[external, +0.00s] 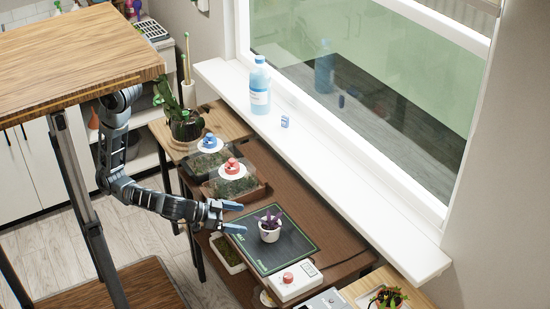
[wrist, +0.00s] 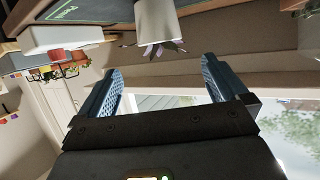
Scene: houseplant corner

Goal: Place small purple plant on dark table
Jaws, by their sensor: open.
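The small purple plant (external: 269,234) has dark purple leaves and a white pot. It stands upright on a dark, green-edged mat (external: 247,247), which lies on the dark brown table (external: 338,264). My gripper (external: 243,217) is open and empty, just left of the plant in the external view, fingers pointing towards it. In the wrist view, the plant (wrist: 158,22) appears upside down at the top, beyond the open fingers of my gripper (wrist: 164,86). The pot is not between the fingertips in that view. The exact gap cannot be told.
A white box with a red button (external: 294,281) stands beside the mat. Lidded trays with a red knob (external: 233,166) and a blue knob (external: 209,140) stand behind it. A blue bottle (external: 260,87) is on the white windowsill (external: 330,170). A wooden tabletop (external: 75,50) is at upper left.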

